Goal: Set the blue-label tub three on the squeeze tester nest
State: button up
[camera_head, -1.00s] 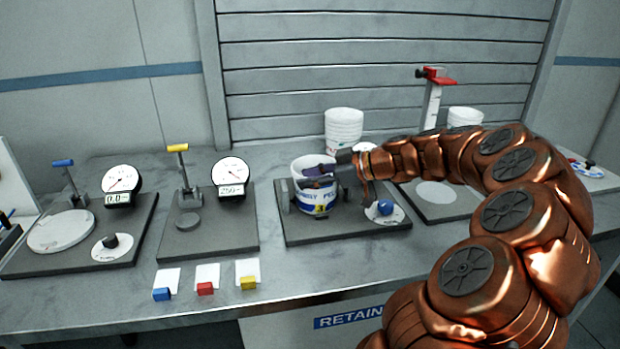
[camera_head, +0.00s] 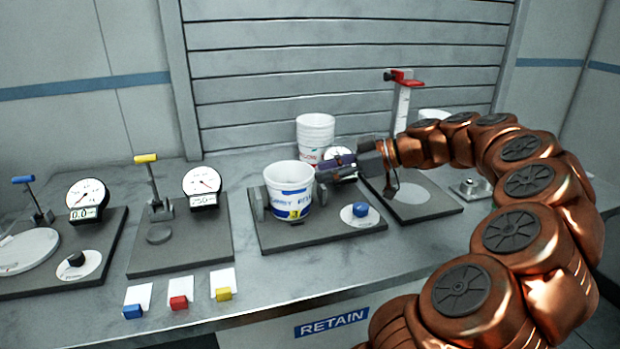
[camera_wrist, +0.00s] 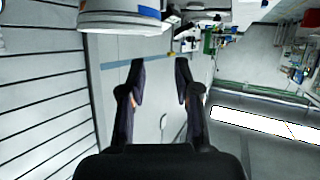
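The white tub with a blue label band and a yellow "3" mark (camera_head: 290,203) stands upright on the dark plate of the middle station (camera_head: 345,232), between a grey jaw (camera_head: 258,204) on its left and another on its right. Its base is partly hidden. My gripper (camera_head: 326,172) is just right of the tub, at about its rim height, and appears apart from it. In the wrist view my gripper's two fingers (camera_wrist: 159,75) are spread with nothing between them. The tub's edge (camera_wrist: 122,12) shows above them there.
A stack of white tubs (camera_head: 314,132) stands behind. A red-topped post station (camera_head: 403,100) is behind my gripper. Left are a yellow-handled station (camera_head: 152,180) and a blue-handled one (camera_head: 33,195). Blue, red and yellow blocks (camera_head: 179,302) sit along the front. A blue knob (camera_head: 360,209) is near the tub.

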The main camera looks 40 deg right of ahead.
jog(key=s+a+f+m+g, duration=0.1)
jog(key=s+a+f+g, duration=0.15)
jog(key=a, duration=0.65)
jog(key=s+a+f+g+h, duration=0.1)
jog(key=s+a+f+g, duration=0.15)
jog(key=a, duration=0.65)
jog(key=s+a+f+m+g, duration=0.1)
jog(key=a+g, duration=0.3)
jog(key=a, duration=0.5)
jog(key=s+f+m+g+h, duration=0.1)
jog(key=s+f+m+h, duration=0.2)
jog(key=s, duration=0.6)
jog(key=s+f+m+g+h, duration=0.2)
jog(key=s+f+m+h, duration=0.1)
jog(key=s+f, duration=0.5)
jog(key=shift+s+a+f+m+h, duration=0.2)
jog(key=shift+s+a+m+h, duration=0.35)
jog(key=shift+s, duration=0.6)
jog(key=shift+d, duration=0.1)
notch_tip(320, 180, up, 9)
jog(key=p, duration=0.8)
jog(key=shift+p, duration=0.35)
